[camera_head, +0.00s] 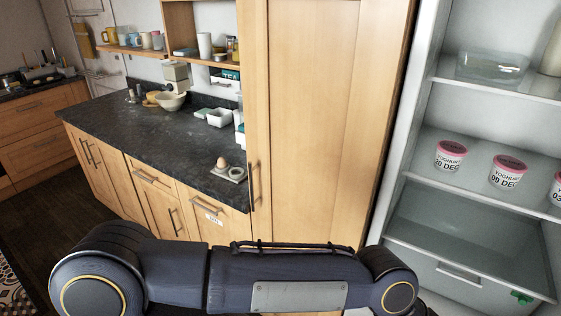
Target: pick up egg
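A small brown egg (223,163) is on the dark worktop (150,140), near its right front corner, just left of the tall wooden cabinet. It appears to rest in or beside a small pale holder (232,173); I cannot tell which at this size. One of my dark arms stretches across the bottom of the head view, well in front of and below the egg. Neither gripper shows in the view, and nothing of mine touches the egg.
A tall wooden cabinet (320,110) stands right of the worktop. An open fridge with yoghurt pots (450,155) is at the right. White dishes (219,117) and a bowl (170,102) stand at the worktop's back. The worktop's middle is clear.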

